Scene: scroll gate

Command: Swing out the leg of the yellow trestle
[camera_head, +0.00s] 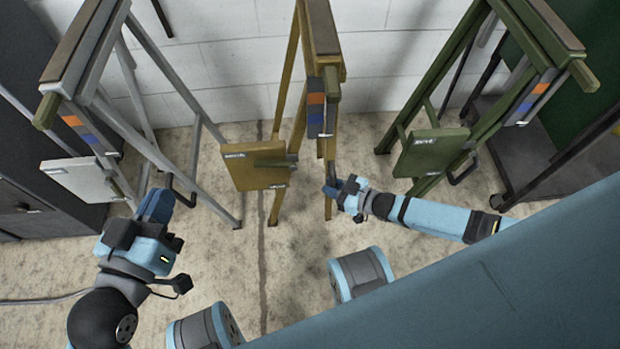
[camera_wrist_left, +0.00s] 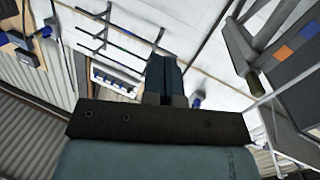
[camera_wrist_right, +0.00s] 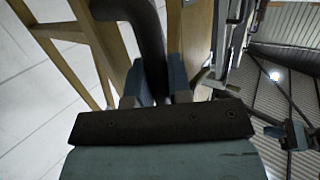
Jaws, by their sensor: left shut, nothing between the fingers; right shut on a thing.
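The yellow trestle (camera_head: 318,28) stands in the middle of the head view, between a grey one and a green one. A yellow board (camera_head: 255,172) sticks out low on its left side, and its legs reach the floor. My right gripper (camera_head: 329,187) is at the lower right leg of the yellow trestle. In the right wrist view a dark curved handle (camera_wrist_right: 151,35) runs down between the fingers (camera_wrist_right: 160,85), which are shut on it. The grasp itself is partly hidden by the fingers. My left gripper (camera_head: 158,200) is shut and empty, in front of the grey trestle.
The grey trestle (camera_head: 88,48) with a pale board (camera_head: 82,178) stands at the left, close to my left gripper. The green trestle (camera_head: 535,25) with a green board (camera_head: 430,150) stands at the right. A white block wall (camera_head: 240,60) is behind. The floor between the trestles is clear.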

